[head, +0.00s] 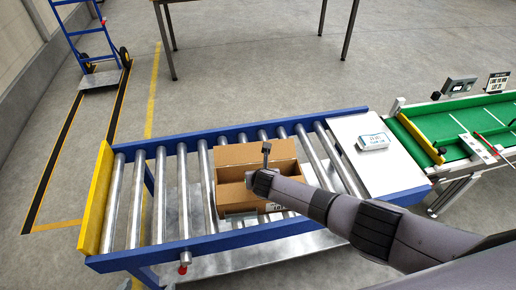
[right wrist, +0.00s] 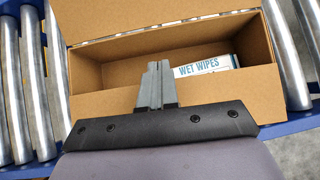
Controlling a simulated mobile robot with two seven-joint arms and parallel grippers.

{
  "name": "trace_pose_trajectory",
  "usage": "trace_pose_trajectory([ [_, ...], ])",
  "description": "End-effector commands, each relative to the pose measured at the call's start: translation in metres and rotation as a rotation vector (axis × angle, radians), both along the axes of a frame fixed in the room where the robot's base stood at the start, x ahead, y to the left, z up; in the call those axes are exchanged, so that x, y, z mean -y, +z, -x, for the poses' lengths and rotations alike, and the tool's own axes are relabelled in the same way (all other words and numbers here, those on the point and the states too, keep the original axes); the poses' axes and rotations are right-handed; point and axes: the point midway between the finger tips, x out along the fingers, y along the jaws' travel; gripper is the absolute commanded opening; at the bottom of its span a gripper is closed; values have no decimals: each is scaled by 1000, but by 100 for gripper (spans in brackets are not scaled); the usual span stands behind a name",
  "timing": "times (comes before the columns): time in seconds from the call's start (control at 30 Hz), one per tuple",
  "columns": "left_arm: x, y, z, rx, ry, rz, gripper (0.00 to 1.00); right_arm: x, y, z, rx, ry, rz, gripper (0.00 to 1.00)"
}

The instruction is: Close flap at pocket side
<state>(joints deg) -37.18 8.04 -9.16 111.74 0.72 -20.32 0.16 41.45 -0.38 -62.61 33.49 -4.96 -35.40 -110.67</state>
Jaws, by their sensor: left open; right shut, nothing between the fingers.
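An open brown cardboard box (head: 231,194) sits on the roller conveyor. In the right wrist view the box (right wrist: 165,40) is open at the top, and a white pack marked WET WIPES (right wrist: 207,65) lies inside. A cardboard panel (right wrist: 105,105) stands along the near side. I cannot tell which flap is on the pocket side. My right gripper (head: 266,149) is over the box, its arm coming in from the right. In the right wrist view its fingers (right wrist: 157,72) are together and empty, in front of the near panel. My arm hides part of the box. My left gripper is not seen.
The roller conveyor (head: 200,245) has blue rails and a yellow end stop (head: 97,198) at left. A white plate (head: 388,178) at right carries a small labelled block (head: 373,142). A green belt (head: 455,118) lies beyond. Bare rollers (head: 138,195) lie left of the box.

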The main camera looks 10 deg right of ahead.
Motion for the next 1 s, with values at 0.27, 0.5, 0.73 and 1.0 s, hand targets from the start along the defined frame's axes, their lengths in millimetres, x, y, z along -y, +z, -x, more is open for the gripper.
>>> trace_pose_trajectory([
  [0.27, 0, 43, 0, 1, 1, 0, 98, 7, 37, 4, 3, -4, -1, 0],
  [0.5, 0, 56, -1, 4, 1, 0, 98, 7, 71, 2, 7, -4, -3, 0],
  [0.73, 0, 55, 0, 1, 1, 0, 98, 6, 98, 2, 7, -3, -4, 0],
  [1.0, 0, 55, 0, 0, 1, -1, 98, 6, 124, 2, 6, -3, -2, 0],
])
